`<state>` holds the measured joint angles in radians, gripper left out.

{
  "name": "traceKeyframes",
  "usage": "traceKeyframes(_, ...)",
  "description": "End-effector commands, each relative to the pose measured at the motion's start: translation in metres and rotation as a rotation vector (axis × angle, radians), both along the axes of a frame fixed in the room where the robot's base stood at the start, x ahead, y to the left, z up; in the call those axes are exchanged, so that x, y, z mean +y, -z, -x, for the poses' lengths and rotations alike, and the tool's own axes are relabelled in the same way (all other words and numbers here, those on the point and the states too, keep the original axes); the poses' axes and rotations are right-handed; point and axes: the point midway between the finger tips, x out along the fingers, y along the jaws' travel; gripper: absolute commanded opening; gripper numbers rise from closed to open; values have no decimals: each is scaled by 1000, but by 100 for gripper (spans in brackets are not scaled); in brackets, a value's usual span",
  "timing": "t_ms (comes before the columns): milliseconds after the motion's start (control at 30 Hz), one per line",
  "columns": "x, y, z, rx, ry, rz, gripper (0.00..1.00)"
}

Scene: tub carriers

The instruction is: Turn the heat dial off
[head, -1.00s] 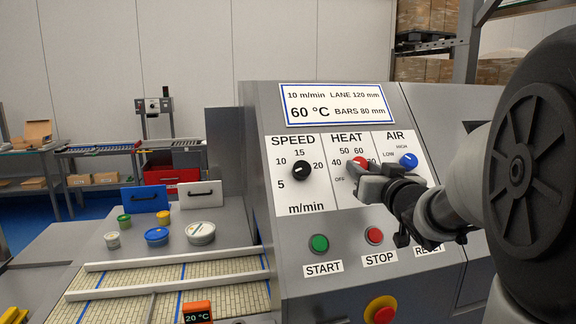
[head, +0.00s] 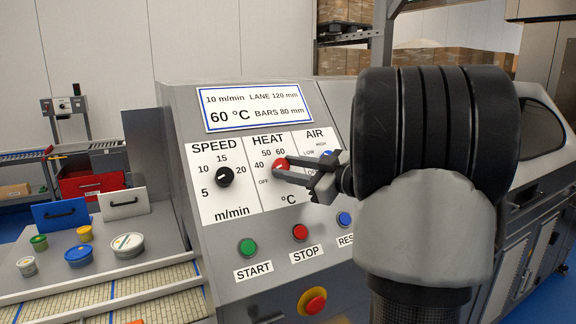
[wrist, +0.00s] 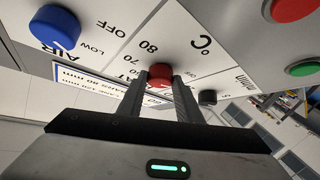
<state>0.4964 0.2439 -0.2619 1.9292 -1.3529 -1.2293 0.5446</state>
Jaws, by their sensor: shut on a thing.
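The red heat dial (head: 280,165) is on the white HEAT panel of the sloped grey console, between the speed and air dials. It also shows in the wrist view (wrist: 160,73). My gripper (head: 283,169) reaches it from the right, with its two fingers shut on the dial. The wrist view shows a finger on each side of it. The dial's white mark points to the upper right, near the 60 in the head view. OFF is printed at the lower left of the HEAT scale. The fingers and my arm hide part of the scale.
The black speed dial (head: 224,177) is left of the heat dial, and the blue air dial (wrist: 55,26) is close on the other side. Green start (head: 248,247) and red stop (head: 300,232) buttons sit below. A sign (head: 255,107) above reads 60 °C.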

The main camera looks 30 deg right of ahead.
Motion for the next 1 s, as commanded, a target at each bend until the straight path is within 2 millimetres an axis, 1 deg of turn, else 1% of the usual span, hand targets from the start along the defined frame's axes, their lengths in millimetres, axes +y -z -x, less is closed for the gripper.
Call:
traceKeyframes(233, 0, -1, -1, -2, -27, 31, 9)
traceKeyframes(600, 0, -1, -1, -4, -30, 33, 9)
traceKeyframes(633, 0, -1, -1, -4, -30, 34, 37)
traceKeyframes(700, 0, -1, -1, -4, -30, 33, 48)
traceKeyframes(733, 0, -1, -1, -4, -30, 33, 50)
traceKeyframes(1000, -1, -1, 0, -2, -28, 32, 50)
